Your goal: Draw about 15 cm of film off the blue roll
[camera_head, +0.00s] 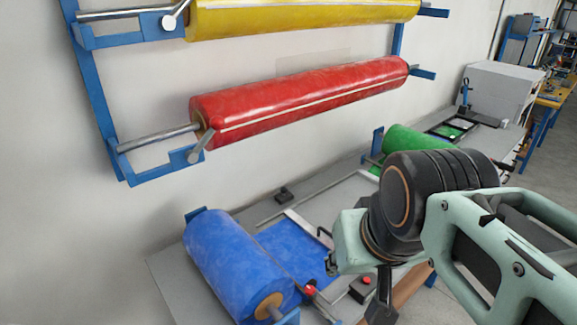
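The blue roll (235,262) lies in a low holder at the front left of the grey bench, with its brown core end toward me. A flat blue sheet of film (294,250) extends from its right side across the bench. The sheet's right end is partly hidden by my wrist. My gripper (381,304) hangs as a dark shape below my wrist, to the right of the roll and sheet. It appears apart from the film. Its fingers are mostly hidden and cut off by the lower edge, so its opening does not show.
A red knob (309,289) and a box with a red button (362,287) sit beside the sheet. A red roll (300,98) and a yellow roll (300,14) hang on the wall rack above. A green roll (415,139) lies farther along the bench.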

